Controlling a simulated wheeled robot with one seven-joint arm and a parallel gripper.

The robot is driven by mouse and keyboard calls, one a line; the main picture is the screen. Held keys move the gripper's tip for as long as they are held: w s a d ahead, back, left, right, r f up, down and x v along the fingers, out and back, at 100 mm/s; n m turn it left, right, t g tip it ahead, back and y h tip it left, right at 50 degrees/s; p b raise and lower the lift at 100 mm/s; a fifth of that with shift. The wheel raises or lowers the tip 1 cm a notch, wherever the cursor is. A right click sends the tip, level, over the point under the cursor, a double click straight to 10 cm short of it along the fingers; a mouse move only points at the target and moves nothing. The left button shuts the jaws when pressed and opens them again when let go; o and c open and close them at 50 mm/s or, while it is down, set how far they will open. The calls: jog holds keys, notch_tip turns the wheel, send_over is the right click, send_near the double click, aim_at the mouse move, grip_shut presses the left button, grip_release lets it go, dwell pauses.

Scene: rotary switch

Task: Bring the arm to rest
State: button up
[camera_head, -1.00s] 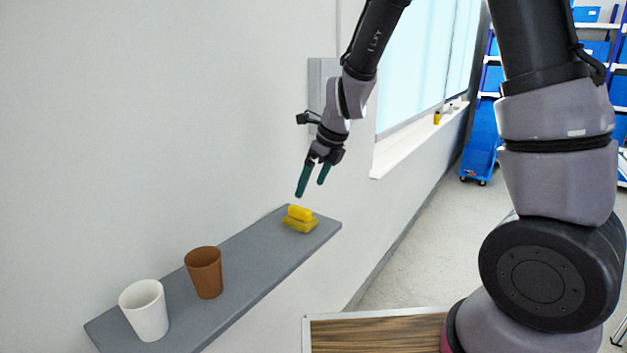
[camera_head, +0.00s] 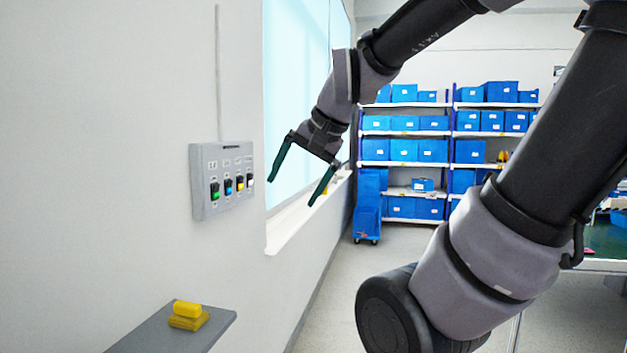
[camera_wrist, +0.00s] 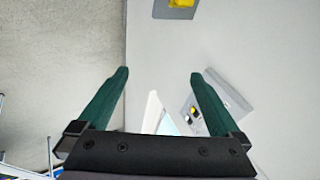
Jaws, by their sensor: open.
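My gripper (camera_head: 295,188) is open and empty, with its two dark green fingers spread wide. In the head view it hangs in front of the window sill, to the right of the grey switch panel (camera_head: 222,180) on the wall. The panel carries several coloured rotary switches in a row. In the wrist view the open fingers (camera_wrist: 160,82) point toward the top, with nothing between their tips. Part of the switch panel (camera_wrist: 232,92) shows behind and beside the right finger there.
Storage racks with blue bins (camera_head: 404,150) stand farther back. Open floor lies between.

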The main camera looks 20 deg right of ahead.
jog(key=s+d+n, duration=0.1)
jog(key=s+d+r+n+h, duration=0.1)
jog(key=s, duration=0.1)
jog(key=shift+s+d+n+t, duration=0.2)
jog(key=shift+s+n+t, duration=0.05)
jog(key=shift+n+t, duration=0.15)
dwell(1.0)
